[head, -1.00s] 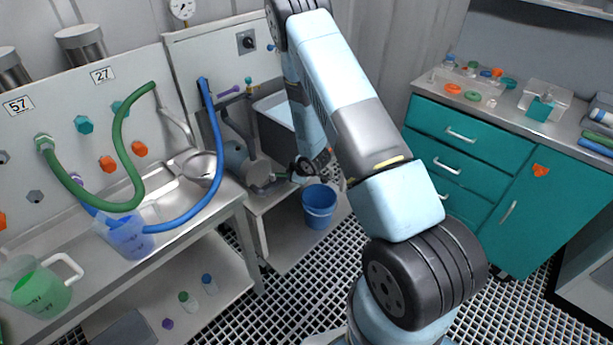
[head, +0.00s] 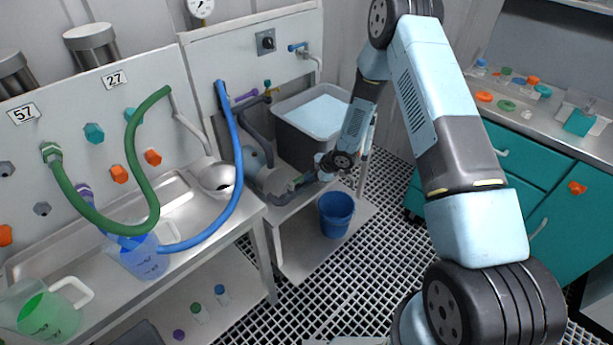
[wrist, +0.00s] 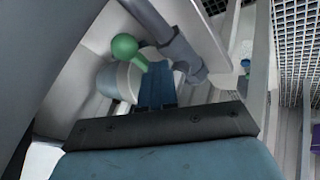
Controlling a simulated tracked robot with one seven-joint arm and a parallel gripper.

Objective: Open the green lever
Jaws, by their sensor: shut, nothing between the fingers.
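The green lever shows in the wrist view as a round green knob (wrist: 125,47) on a short stem. It stands by a grey pipe, just left of my gripper's fingertips. My gripper (wrist: 157,78) has its blue fingers shut and empty, close beside the stem; I cannot tell whether they touch it. In the head view my gripper (head: 304,180) is low over the lower bench, at the end of the grey piping. The lever is too small to make out clearly there.
A grey tub (head: 312,125) stands behind the piping. A blue bucket (head: 336,214) sits below on the shelf. A blue hose (head: 237,150) and a green hose (head: 140,165) hang at the left bench. Teal cabinets (head: 555,195) stand right.

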